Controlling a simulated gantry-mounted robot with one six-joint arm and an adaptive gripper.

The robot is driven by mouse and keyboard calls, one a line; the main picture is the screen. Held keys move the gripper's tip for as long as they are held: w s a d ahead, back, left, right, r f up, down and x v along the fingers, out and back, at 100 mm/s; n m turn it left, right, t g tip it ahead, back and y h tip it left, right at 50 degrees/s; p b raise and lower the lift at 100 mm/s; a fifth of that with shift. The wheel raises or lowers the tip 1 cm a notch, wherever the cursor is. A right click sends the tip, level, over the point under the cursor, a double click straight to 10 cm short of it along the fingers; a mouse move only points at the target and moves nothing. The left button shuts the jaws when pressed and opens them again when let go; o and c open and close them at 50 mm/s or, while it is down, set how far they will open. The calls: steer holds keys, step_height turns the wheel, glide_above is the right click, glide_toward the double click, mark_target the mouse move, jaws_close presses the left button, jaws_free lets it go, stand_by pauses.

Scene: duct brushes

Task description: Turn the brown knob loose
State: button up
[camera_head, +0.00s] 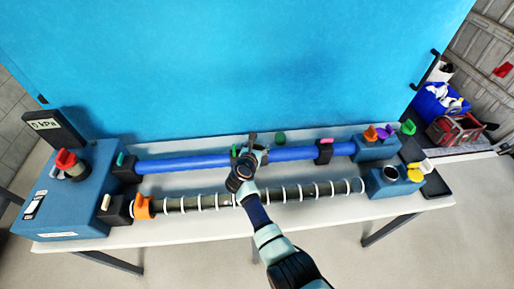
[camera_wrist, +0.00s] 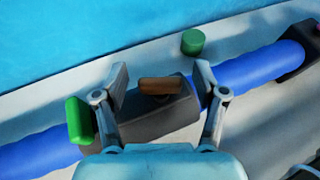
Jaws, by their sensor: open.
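The brown knob (camera_wrist: 160,86) sits on top of a dark clamp block (camera_wrist: 150,122) around the blue pipe in the wrist view. My gripper (camera_wrist: 161,76) is open, with one finger on each side of the knob and visible gaps between. I cannot tell the height of the fingertips over the knob. In the head view my gripper (camera_head: 251,150) is over the middle of the blue pipe (camera_head: 190,163) and hides the brown knob.
A green knob (camera_wrist: 80,120) is close by the left finger. A green cylinder (camera_wrist: 192,42) stands behind the pipe. A ringed dark rod (camera_head: 310,191) runs in front. A blue box with a red knob (camera_head: 66,160) is at left, colored plugs (camera_head: 384,133) at right.

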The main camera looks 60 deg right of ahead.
steer(key=shift+d, duration=0.15)
steer(key=c, duration=1.2)
steer(key=shift+o, duration=0.2)
steer(key=shift+p, duration=0.3)
steer(key=shift+p, duration=0.3)
